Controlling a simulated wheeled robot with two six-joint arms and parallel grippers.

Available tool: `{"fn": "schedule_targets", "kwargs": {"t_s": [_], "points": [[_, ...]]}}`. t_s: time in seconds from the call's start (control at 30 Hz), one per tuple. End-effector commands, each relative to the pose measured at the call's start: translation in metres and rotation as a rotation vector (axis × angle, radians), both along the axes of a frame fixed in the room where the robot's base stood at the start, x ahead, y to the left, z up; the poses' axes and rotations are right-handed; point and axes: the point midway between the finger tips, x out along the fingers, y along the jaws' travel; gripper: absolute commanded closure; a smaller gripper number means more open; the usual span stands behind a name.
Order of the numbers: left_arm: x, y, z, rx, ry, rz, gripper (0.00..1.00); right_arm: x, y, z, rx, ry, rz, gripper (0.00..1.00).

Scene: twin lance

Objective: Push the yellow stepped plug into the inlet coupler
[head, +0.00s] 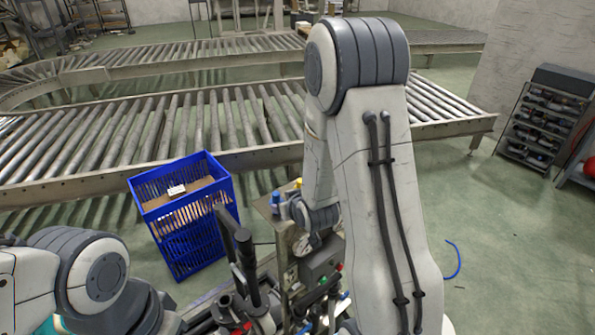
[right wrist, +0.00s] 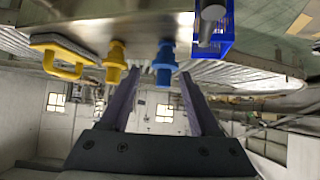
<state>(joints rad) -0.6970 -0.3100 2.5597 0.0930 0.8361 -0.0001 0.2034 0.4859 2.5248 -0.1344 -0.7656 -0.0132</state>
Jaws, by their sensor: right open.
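In the right wrist view, a yellow stepped plug (right wrist: 115,62) stands out from the edge of a metal panel (right wrist: 130,25). A similar blue stepped plug (right wrist: 165,63) is to its right. My right gripper (right wrist: 158,82) is open, its two fingers apart, with nothing between them. Its fingertips appear near both plugs, with the blue one nearer the middle of the gap; contact cannot be told. In the head view, a small yellow tip (head: 298,183) and blue pieces (head: 276,198) show beside my right arm, which hides much there. I cannot identify the inlet coupler. My left gripper is out of view.
A yellow handle (right wrist: 62,54) and a grey cylinder (right wrist: 211,25) flank the plugs. A blue crate (head: 185,215) stands left of the cluttered cart (head: 265,207). Roller conveyors (head: 130,130) run behind. Open green floor (head: 510,260) lies to the right.

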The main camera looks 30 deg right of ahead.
Motion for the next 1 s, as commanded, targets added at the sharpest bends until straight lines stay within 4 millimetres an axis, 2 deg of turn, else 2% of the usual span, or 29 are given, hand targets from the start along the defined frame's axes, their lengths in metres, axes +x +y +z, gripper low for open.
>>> {"fn": "schedule_targets", "kwargs": {"t_s": [0.03, 0.1, 0.2, 0.4, 0.7, 0.87, 1.0], "points": [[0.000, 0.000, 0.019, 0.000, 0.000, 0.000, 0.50, 0.000, -0.024, 0.012, 0.002, -0.040, -0.048, 0.37], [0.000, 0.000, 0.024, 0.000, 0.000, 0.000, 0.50, 0.003, -0.044, 0.015, 0.000, -0.109, -0.084, 0.37], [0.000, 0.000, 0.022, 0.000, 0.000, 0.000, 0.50, 0.006, -0.059, 0.014, -0.004, -0.192, -0.109, 0.37], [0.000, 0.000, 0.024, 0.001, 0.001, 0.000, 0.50, 0.012, -0.071, 0.017, -0.008, -0.279, -0.126, 0.37], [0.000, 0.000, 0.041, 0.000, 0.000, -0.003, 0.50, 0.050, -0.078, 0.003, -0.008, -0.285, -0.126, 0.37], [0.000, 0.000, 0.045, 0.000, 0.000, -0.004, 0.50, 0.059, -0.080, -0.002, -0.008, -0.284, -0.126, 0.37], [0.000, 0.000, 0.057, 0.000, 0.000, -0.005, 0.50, 0.069, -0.082, -0.006, -0.008, -0.283, -0.126, 0.37]]}}
